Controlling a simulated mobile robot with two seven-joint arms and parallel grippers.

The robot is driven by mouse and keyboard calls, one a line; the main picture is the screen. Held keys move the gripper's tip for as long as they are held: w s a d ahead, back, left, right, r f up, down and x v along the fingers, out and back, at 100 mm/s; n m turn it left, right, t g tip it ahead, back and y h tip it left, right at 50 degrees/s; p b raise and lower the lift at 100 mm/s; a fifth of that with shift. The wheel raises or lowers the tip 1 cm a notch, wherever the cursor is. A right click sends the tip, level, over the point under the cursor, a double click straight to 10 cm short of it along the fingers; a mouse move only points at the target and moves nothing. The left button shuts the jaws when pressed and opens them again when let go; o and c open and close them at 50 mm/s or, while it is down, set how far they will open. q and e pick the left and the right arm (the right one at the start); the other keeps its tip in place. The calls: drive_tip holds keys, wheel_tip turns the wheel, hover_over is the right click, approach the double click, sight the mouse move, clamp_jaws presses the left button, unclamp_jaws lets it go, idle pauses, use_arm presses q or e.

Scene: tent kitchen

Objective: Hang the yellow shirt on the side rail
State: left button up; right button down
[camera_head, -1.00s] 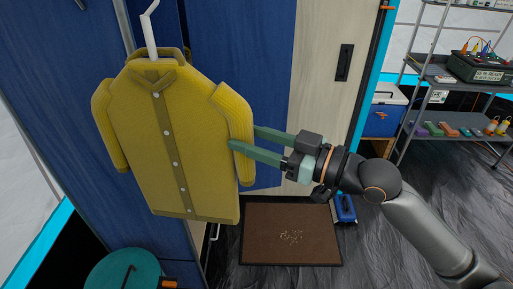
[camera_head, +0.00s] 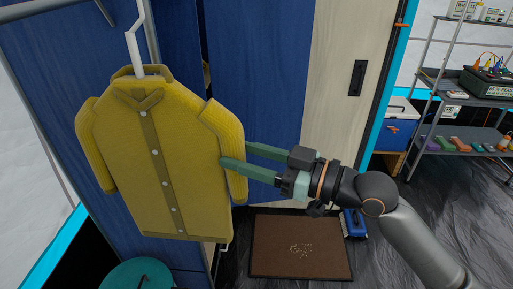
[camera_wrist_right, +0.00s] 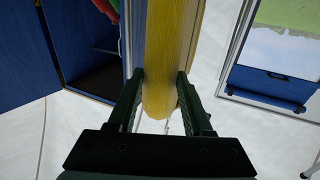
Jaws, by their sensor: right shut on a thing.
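The yellow shirt (camera_head: 155,150) hangs upright and buttoned on a white hanger (camera_head: 136,40), whose hook reaches toward the top edge of the head view. My right gripper (camera_head: 235,155) is shut on the shirt's sleeve at the right side. In the wrist view the yellow sleeve (camera_wrist_right: 165,50) lies between the two dark green fingers. A grey rail (camera_head: 60,13) crosses the top left corner, left of the hook. I cannot tell whether the hook touches any rail. My left gripper is not in view.
Blue cabinet panels (camera_head: 260,60) stand behind the shirt, beside a pale door (camera_head: 340,90) with a black handle. A brown doormat (camera_head: 300,255) lies below. A teal round object (camera_head: 137,275) sits under the shirt. A loaded shelf (camera_head: 465,100) stands at right.

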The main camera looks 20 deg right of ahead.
sight(211, 153)
drive_tip(key=shift+w+a+r+p, duration=0.1)
drive_tip(key=shift+w+a+p, duration=0.25)
drive_tip(key=shift+a, duration=0.5)
drive_tip(key=shift+w+a+r+p, duration=0.1)
drive_tip(key=shift+w+a+p, duration=0.2)
drive_tip(key=shift+a, duration=0.6)
drive_tip(key=shift+w+a+p, duration=0.3)
drive_tip(key=shift+a+p, duration=0.05)
drive_tip(key=shift+a, duration=0.5)
drive_tip(key=shift+w+a, duration=0.25)
drive_tip(key=shift+a, duration=0.4)
drive_tip(key=shift+w+a, duration=0.2)
drive_tip(key=shift+a, duration=0.45)
drive_tip(key=shift+w+a+p, duration=0.1)
drive_tip(key=shift+w+a, duration=0.1)
drive_tip(key=shift+a, duration=0.45)
drive_tip(key=shift+w+a+p, duration=0.1)
drive_tip(key=shift+w+a, duration=0.15)
drive_tip(key=shift+a, duration=0.35)
drive_tip(key=shift+w+a+p, duration=0.1)
drive_tip(key=shift+w+a, duration=0.1)
drive_tip(key=shift+a, duration=0.45)
drive_tip(key=shift+f+b, duration=1.2)
drive_tip(key=shift+f, duration=0.7)
